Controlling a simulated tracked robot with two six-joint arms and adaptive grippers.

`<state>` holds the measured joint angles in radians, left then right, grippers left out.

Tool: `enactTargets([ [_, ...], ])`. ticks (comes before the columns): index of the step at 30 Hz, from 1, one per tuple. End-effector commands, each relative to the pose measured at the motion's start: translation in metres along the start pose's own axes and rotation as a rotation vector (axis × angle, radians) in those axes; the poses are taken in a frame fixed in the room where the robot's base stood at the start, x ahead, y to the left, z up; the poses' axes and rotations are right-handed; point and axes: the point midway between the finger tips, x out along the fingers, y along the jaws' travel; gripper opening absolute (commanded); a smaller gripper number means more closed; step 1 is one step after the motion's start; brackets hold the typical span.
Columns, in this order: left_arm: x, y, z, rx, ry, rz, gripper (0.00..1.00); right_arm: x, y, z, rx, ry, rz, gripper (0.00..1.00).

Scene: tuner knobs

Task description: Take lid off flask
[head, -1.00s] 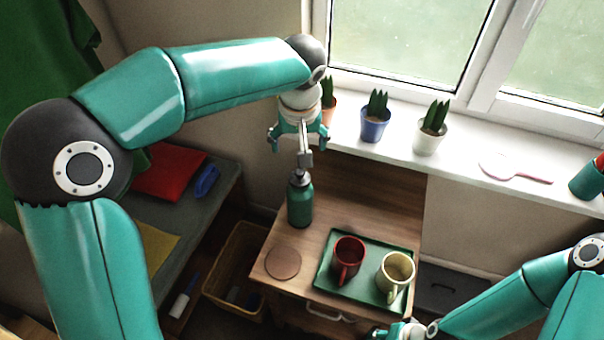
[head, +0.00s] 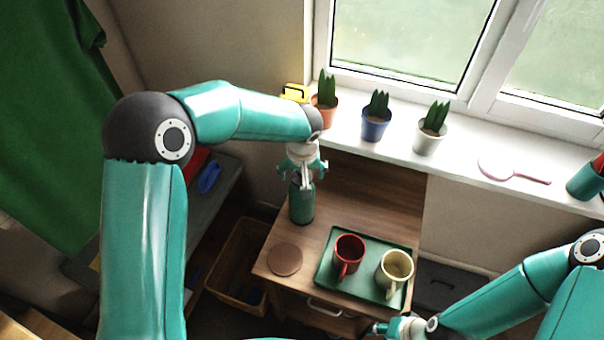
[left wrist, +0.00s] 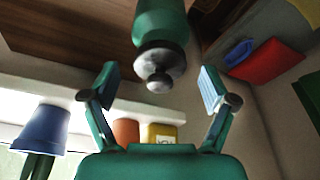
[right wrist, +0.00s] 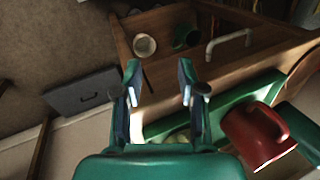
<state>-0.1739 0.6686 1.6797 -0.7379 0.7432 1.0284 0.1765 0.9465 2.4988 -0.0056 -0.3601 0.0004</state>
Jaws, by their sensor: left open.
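The green flask (head: 301,205) stands upright at the back left of the wooden cabinet top. Its grey lid with a round knob (left wrist: 158,76) is on the flask and shows clearly in the left wrist view. My left gripper (head: 304,180) is above the flask, fingers pointing down around its top; in the left wrist view its open fingers (left wrist: 160,88) stand on either side of the lid, apart from it. In the head view the gripper hides the lid. My right gripper (head: 385,330) is low at the front edge; its fingers (right wrist: 158,85) are apart and empty.
A green tray (head: 330,281) with a red mug (head: 348,254) and a cream mug (head: 394,270) is right of the flask. A round brown coaster (head: 285,260) lies in front. Potted plants (head: 376,118) line the windowsill behind.

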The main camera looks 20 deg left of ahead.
Motion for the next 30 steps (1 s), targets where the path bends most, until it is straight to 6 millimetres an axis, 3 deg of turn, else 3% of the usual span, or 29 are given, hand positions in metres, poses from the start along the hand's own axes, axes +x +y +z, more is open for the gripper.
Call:
enactTargets([
  [8, 0.0043, 0.0002, -0.0002, 0.0, 0.001, 0.001, 0.85, -0.0005, -0.0002, 0.0001, 0.0, 0.0, 0.0, 0.4],
  [18, 0.0041, 0.0002, -0.0002, 0.0, 0.001, 0.001, 0.32, -0.0005, -0.0002, 0.0001, 0.0, 0.0, 0.0, 0.4],
  [30, 0.0001, 0.0002, -0.0018, -0.001, 0.003, 0.001, 0.31, -0.0001, 0.0, 0.0001, 0.0, 0.0, 0.0, 0.4],
])
